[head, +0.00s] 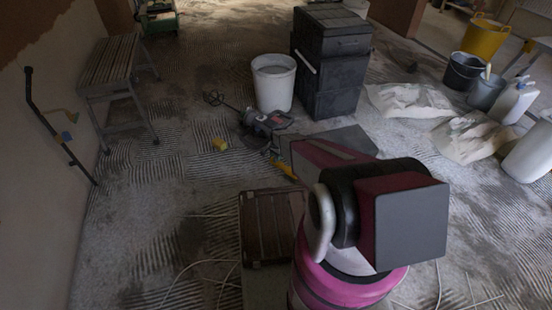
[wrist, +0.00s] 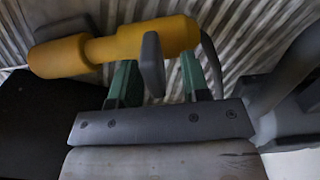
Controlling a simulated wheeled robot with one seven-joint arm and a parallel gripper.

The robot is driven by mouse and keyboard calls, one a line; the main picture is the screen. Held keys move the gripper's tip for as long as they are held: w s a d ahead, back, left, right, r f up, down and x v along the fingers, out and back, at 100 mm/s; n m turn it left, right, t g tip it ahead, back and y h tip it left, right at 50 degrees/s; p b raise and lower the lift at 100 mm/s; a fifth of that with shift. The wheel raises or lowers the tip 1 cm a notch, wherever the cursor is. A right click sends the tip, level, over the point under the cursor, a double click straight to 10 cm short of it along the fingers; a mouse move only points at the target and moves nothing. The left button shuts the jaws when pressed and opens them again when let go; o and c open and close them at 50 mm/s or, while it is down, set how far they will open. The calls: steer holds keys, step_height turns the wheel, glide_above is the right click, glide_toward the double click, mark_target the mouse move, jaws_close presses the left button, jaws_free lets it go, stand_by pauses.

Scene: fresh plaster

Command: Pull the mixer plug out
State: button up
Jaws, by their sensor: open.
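In the wrist view, a yellow plug and connector (wrist: 110,48) lie joined end to end, running across the top of the picture. I cannot tell for sure which half is the mixer plug. In the head view, the yellow piece (head: 286,170) shows beside my arm, which hides most of my gripper. The mixer (head: 268,124) lies on the floor just beyond.
A white bucket (head: 273,84) and black stacked toolboxes (head: 332,62) stand behind the mixer. A yellow block (head: 220,145) lies to its left, and a brown crate (head: 266,228) shows nearer. White sacks (head: 410,100) lie at right. The ridged floor at left is mostly clear.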

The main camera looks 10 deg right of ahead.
step_height(320, 180, up, 9)
steer(key=shift+r, duration=0.15)
steer(key=shift+r, duration=0.1)
stand_by(0.4)
steer(key=s+d+r+n, duration=0.3)
steer(key=s+r+n, duration=0.6)
steer(key=s+r, duration=2.4)
step_height(320, 180, up, 4)
steer(key=shift+s+n, duration=0.2)
steer(key=shift+n, duration=0.2)
steer(key=shift+d, duration=0.1)
